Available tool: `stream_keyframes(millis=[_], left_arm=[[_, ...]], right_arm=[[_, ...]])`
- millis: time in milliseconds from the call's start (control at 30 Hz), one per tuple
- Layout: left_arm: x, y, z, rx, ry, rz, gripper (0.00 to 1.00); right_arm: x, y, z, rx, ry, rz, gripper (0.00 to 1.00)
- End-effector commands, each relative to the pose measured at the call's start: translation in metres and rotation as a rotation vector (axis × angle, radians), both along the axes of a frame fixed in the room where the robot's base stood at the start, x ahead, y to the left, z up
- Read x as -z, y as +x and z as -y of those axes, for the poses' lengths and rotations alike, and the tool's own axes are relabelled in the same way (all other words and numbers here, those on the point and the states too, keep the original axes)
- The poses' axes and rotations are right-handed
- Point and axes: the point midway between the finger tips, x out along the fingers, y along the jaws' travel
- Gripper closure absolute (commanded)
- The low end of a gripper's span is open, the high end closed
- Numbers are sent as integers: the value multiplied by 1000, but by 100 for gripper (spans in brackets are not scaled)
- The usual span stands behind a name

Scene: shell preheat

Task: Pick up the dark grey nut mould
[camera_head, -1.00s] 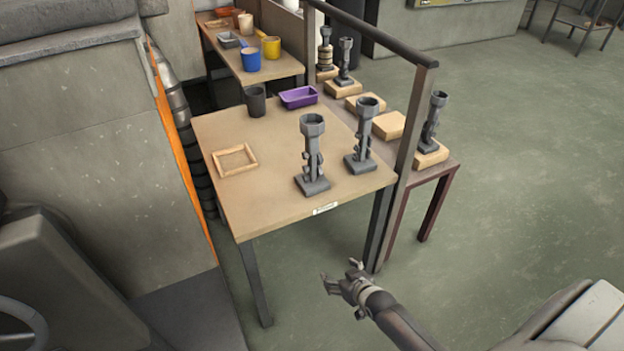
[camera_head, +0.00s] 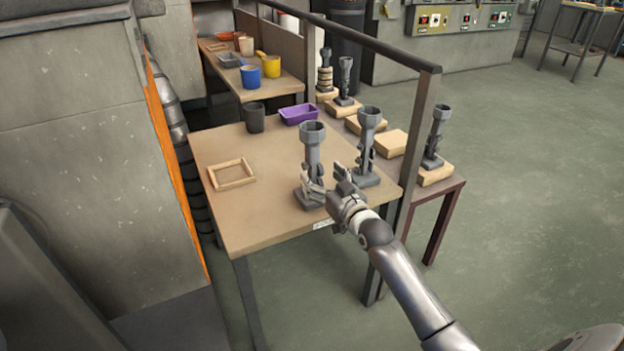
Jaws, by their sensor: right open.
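Two tall grey moulds stand upright on the near table. The left one (camera_head: 312,146), with a wide faceted cup on top, looks most like the dark grey nut mould; I cannot tell for certain. The other tall mould (camera_head: 368,135) stands to its right and a little farther back. My right gripper (camera_head: 325,180) is open and empty, at the table's front edge. Its fingers point towards the left mould and hide part of its lower stem and base. I cannot tell whether they touch it. My left gripper is not in view.
The near table (camera_head: 255,215) also holds a wooden frame (camera_head: 232,183), a dark mug (camera_head: 254,118) and a purple tray (camera_head: 299,115). A dark rail (camera_head: 400,55) with a post runs along the right side. More moulds stand on wooden blocks beyond it.

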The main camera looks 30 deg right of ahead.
Motion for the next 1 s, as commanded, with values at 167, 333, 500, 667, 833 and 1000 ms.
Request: stream_keyframes(millis=[167, 333, 500, 667, 833, 1000], left_arm=[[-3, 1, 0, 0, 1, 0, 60], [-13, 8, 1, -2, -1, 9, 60], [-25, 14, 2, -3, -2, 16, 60], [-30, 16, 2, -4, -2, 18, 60], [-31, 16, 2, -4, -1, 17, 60], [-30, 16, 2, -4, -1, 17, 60]], right_arm=[[0, 9, -1, -1, 0, 0, 24], [-2, 31, -2, 0, 2, 1, 24], [-1, 49, -2, 0, 0, -1, 24], [-2, 56, -2, 0, 1, -1, 24], [-2, 55, -2, 0, 0, -1, 24], [-2, 55, -2, 0, 0, -2, 42]])
